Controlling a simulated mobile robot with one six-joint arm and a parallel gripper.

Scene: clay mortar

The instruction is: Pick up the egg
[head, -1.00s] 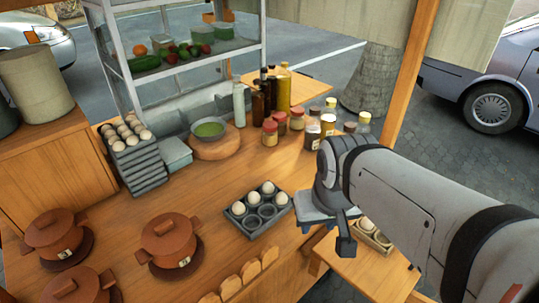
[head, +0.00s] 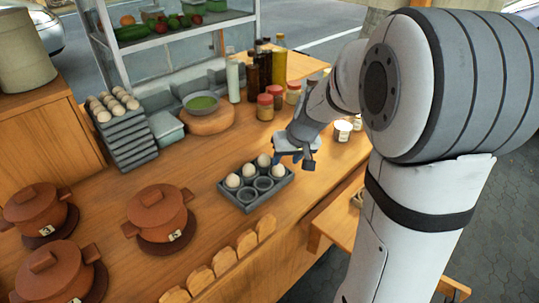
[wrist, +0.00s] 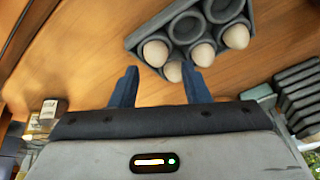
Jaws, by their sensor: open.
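A dark grey egg tray (head: 246,204) sits on the wooden counter. It holds three pale eggs in its back row, the left one (head: 233,181), the middle one (head: 248,170) and the right one (head: 263,161). Another egg (wrist: 155,53) is in the front row at the end nearest my gripper; two front cups are empty. My gripper (head: 289,160) is open and empty, above the tray's right end, partly hiding it. In the wrist view, the corner egg (wrist: 173,71) appears between the blue fingers (wrist: 159,70), near the right fingertip; the height gap is unclear.
More eggs (head: 113,105) fill the top of a stack of grey trays (head: 130,142) at the left. A green bowl (head: 202,105), bottles (head: 258,75) and jars (head: 265,108) stand behind. Clay pots (head: 160,213) stand at the left front. Wooden slats (head: 223,262) line the counter's front edge.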

